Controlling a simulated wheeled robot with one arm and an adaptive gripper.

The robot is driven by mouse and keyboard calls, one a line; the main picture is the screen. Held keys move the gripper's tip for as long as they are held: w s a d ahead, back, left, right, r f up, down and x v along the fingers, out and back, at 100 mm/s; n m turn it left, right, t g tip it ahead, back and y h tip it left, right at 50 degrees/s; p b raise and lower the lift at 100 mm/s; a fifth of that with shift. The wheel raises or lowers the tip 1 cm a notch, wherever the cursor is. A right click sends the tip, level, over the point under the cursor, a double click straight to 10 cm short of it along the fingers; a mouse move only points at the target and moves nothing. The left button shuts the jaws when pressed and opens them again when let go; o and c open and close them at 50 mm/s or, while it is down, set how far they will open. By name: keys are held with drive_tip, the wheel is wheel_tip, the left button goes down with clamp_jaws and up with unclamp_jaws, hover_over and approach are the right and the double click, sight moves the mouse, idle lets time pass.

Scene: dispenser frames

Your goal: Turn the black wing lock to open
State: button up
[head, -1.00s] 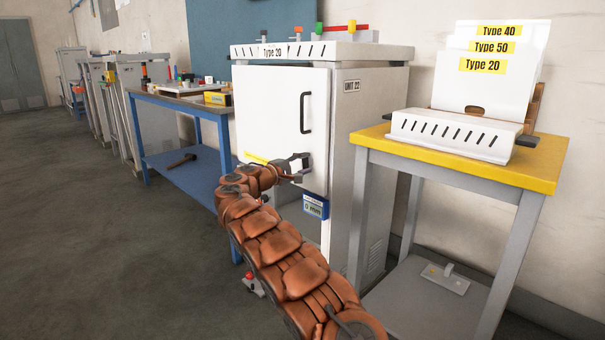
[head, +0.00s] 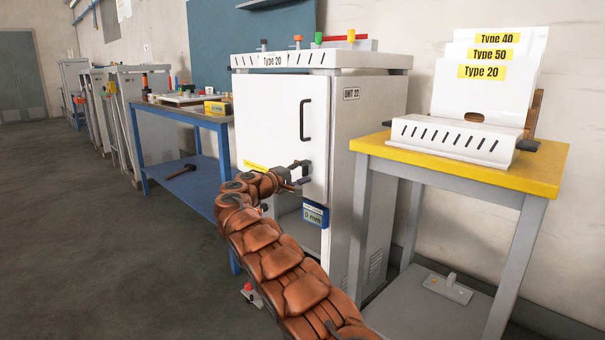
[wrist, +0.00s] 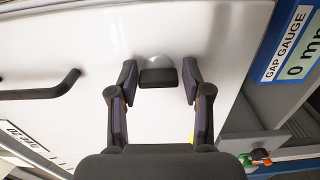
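The black wing lock (wrist: 158,78) is a short dark bar in front of a round silver plate on the white cabinet door (wrist: 230,45). In the wrist view my gripper (wrist: 159,82) is open, with one finger to each side of the lock. A gap shows between each finger and the lock, so I see no contact. In the head view my gripper (head: 300,174) is at the lower right part of the door (head: 270,115), below the black handle (head: 306,118). I cannot make out the lock clearly there, behind the gripper.
A blue gap gauge (head: 315,214) reading 0 mm is below the door, close to my gripper; the wrist view shows it at right (wrist: 292,55). A yellow-topped table (head: 540,170) with a white slotted rack (head: 450,142) stands right. A blue workbench (head: 185,112) stands left. Floor is clear at left.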

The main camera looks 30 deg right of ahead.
drive_tip(key=shift+o, duration=1.2)
drive_tip(key=shift+a+r, duration=0.1)
drive_tip(key=v, duration=1.2)
drive_tip(key=s+d+r+m+g+y+p, duration=0.1)
drive_tip(key=s+r+g+y+p, duration=0.1)
drive_tip(key=s+r+p, duration=0.5)
drive_tip(key=s+d+r+m+g+y+p, duration=0.15)
drive_tip(key=s+r+p, duration=0.3)
drive_tip(key=s, duration=0.55)
drive_tip(key=s+d+r+g+y+p, duration=0.1)
drive_tip(key=s+r+g+y+p, duration=0.1)
drive_tip(key=s+r+p, duration=0.35)
drive_tip(key=s+a+y+p, duration=0.4)
drive_tip(key=s+a+p, duration=0.2)
drive_tip(key=s, duration=0.5)
drive_tip(key=s+a+r+y+p, duration=0.1)
drive_tip(key=s+a+y+p, duration=0.3)
drive_tip(key=s+a+p, duration=0.3)
drive_tip(key=s+a+r+y+p, duration=0.1)
drive_tip(key=s+a+y+p, duration=0.3)
drive_tip(key=s+a+p, duration=0.3)
drive_tip(key=s+a, duration=0.5)
drive_tip(key=s, duration=0.4)
drive_tip(key=shift+s+a+r, duration=0.25)
drive_tip(key=shift+s+a, duration=0.1)
